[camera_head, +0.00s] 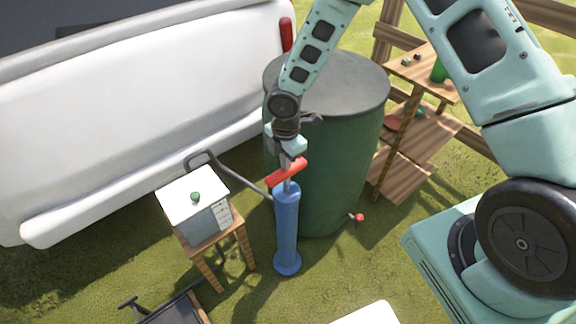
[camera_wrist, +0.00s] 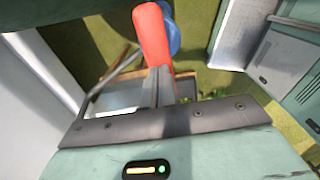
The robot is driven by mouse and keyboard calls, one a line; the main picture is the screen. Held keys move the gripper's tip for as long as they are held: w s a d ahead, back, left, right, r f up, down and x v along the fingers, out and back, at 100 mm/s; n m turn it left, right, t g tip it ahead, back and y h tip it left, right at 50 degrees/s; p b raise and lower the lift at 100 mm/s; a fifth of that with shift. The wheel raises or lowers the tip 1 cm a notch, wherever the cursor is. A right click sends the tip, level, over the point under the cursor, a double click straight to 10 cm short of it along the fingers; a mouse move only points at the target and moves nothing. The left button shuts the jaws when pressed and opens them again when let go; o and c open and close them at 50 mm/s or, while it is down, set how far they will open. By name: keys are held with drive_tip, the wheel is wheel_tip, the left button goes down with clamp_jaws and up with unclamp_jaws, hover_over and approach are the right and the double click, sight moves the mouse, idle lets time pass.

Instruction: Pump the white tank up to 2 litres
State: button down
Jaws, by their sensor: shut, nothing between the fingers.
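The white tank (camera_head: 192,191) has a pale lid with a small green knob and stands on a wooden stool. Its front face (camera_head: 222,214) carries marks too small to read; the water level cannot be told. A blue upright pump (camera_head: 287,230) stands on the grass right of it, with a red T-handle (camera_head: 287,173) just above its barrel and a short bit of rod showing. A dark hose (camera_head: 240,174) runs between pump and tank. My gripper (camera_head: 287,160) is shut and empty, at the red handle from above. The wrist view shows the handle (camera_wrist: 152,35) by the fingertips; contact is unclear.
A large green barrel (camera_head: 335,150) stands close behind the pump, with a small red-handled tap (camera_head: 358,217). A wooden shelf (camera_head: 405,150) stands right, a white vehicle (camera_head: 130,110) left. A dark barrow-like thing (camera_head: 172,312) lies at the front. Grass right of the pump is clear.

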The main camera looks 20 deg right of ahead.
wheel_tip(320, 180, up, 8)
drive_tip(key=shift+f, duration=0.2)
idle(0.8)
